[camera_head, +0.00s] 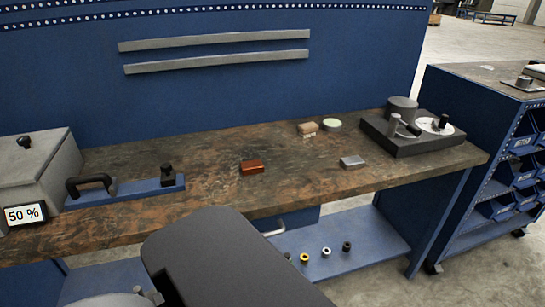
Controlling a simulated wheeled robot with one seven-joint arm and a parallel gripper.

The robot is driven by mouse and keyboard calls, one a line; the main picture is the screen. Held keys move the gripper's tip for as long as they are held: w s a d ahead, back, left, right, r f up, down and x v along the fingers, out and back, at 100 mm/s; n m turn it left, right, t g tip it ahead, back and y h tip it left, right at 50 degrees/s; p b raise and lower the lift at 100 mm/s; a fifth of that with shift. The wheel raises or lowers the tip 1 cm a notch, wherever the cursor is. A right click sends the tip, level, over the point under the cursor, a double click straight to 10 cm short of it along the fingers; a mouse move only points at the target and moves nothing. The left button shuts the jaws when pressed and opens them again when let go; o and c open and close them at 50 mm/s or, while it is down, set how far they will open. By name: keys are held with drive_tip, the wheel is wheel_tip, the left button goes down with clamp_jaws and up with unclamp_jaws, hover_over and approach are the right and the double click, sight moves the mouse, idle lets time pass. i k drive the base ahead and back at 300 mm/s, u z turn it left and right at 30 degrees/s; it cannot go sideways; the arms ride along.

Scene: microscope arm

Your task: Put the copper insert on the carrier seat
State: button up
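The copper insert (252,167) appears to be the small reddish-orange block lying flat on the middle of the brown worktop. A blue plate (137,188) with a black handle and a small black upright post lies on the left of the worktop, left of the block. It may be the carrier, but no seat can be told clearly on it. A dark part of my arm (225,262) fills the lower middle, in front of the worktop edge. My gripper is not visible.
A grey box (38,168) with a "50 %" label stands at far left. A silver block (352,162), a tan block (308,129) and a pale green disc (331,124) lie right of the copper block. A dark-based device (425,141) stands at right. Several small rings lie on the lower blue shelf (365,236).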

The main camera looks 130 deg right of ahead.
sight(132, 187)
drive_tip(key=k, duration=1.55)
drive_tip(key=z, duration=0.05)
